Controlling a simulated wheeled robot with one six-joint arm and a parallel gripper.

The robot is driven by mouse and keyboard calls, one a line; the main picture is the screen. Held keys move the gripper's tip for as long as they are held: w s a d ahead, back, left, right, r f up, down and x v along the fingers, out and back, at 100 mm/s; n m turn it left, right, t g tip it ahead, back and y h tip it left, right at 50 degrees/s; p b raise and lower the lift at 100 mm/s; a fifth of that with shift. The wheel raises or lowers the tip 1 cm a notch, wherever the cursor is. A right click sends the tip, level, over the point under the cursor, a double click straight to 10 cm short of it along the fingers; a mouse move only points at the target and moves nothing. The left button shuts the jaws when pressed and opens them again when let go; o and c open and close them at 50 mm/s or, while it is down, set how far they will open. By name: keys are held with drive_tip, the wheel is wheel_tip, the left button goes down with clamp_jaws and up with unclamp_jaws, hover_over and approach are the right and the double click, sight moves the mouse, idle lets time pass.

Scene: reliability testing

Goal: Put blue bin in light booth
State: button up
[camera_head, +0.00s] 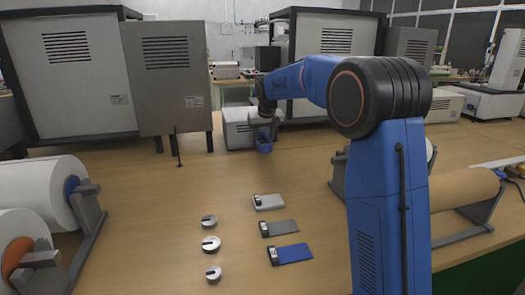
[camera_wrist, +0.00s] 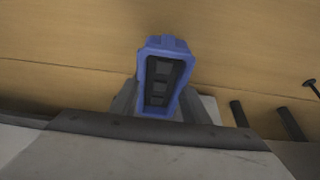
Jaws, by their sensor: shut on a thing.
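The blue bin (camera_wrist: 147,66) is in the middle of the wrist view, with its open top facing the camera and dark contents in it. My gripper (camera_wrist: 160,100) has a grey finger at each side of the bin and is shut on it. In the head view the bin (camera_head: 264,147) shows small at the back of the table, below my gripper (camera_head: 265,128). It is beside a small light-grey box (camera_head: 237,130). I cannot tell surely which of the grey cabinets is the light booth; their fronts are not seen.
Large grey cabinets (camera_head: 68,75) stand on dark legs at the back. A thin dark rod (camera_head: 177,150) stands on the table at left. White rolls (camera_head: 38,190) are at the left and a brown roll (camera_head: 465,188) at the right. Several small samples (camera_head: 290,253) lie at the front middle.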

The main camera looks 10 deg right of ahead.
sight(263, 140)
drive_tip(key=shift+f, duration=1.95)
drive_tip(key=shift+f, duration=0.1)
drive_tip(key=o, duration=1.1)
drive_tip(key=shift+o, duration=0.4)
drive_tip(key=v, duration=1.2)
drive_tip(key=shift+r, duration=0.25)
drive_tip(key=s+v, duration=0.1)
drive_tip(key=v, duration=0.4)
drive_tip(key=x, duration=1.1)
drive_tip(key=shift+w+a+f, duration=0.2)
drive_tip(key=shift+w+f, duration=0.05)
drive_tip(key=shift+w, duration=0.05)
drive_tip(key=shift+d+x, duration=0.2)
drive_tip(key=shift+x, duration=2.65)
